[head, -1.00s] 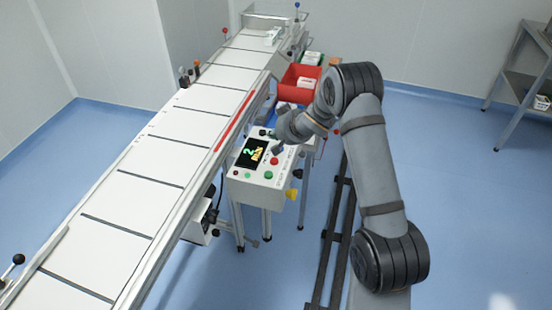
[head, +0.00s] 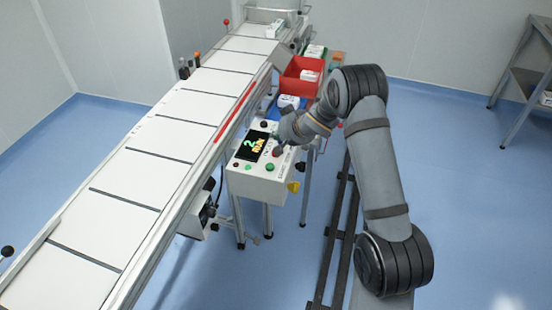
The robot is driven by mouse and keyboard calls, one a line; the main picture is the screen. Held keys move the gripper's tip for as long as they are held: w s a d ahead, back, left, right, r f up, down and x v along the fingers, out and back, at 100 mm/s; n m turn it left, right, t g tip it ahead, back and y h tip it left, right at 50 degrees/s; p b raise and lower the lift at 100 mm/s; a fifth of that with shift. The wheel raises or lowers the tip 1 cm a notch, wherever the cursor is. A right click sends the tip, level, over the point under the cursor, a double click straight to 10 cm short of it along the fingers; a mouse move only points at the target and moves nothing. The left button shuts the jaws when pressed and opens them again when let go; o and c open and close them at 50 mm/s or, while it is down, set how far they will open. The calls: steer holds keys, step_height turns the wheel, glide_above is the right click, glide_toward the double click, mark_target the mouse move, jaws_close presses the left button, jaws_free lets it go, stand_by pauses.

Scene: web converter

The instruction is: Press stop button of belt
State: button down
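The white control box (head: 258,183) stands beside the conveyor belt (head: 130,165). Its black display (head: 247,152) shows a green 2 and a yellow word that looks like RUN. A green button (head: 270,167) is visible on its face. A red button (head: 277,154) lies just above it in the picture, partly covered by my gripper (head: 280,149). My gripper points down at the red button, at or very close to it; I cannot tell whether they touch. Its fingers are too small and hidden to show whether they are open or shut.
A yellow knob (head: 293,187) sticks out from the box's front and a dark knob (head: 264,124) sits at its back. Behind the box are a blue bin (head: 273,112) and a red bin (head: 291,83) holding white cartons.

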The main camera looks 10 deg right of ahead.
steer(key=shift+f+b, duration=1.35)
steer(key=shift+f, duration=0.75)
steer(key=shift+f, duration=0.15)
steer(key=shift+f, duration=0.25)
steer(key=shift+f+b, duration=0.65)
steer(key=shift+b, duration=0.05)
stand_by(0.3)
steer(key=shift+r, duration=0.15)
steer(key=shift+r+p, duration=0.9)
steer(key=shift+p, duration=0.25)
step_height(320, 180, up, 5)
steer(key=p, duration=0.5)
steer(key=shift+r, duration=0.1)
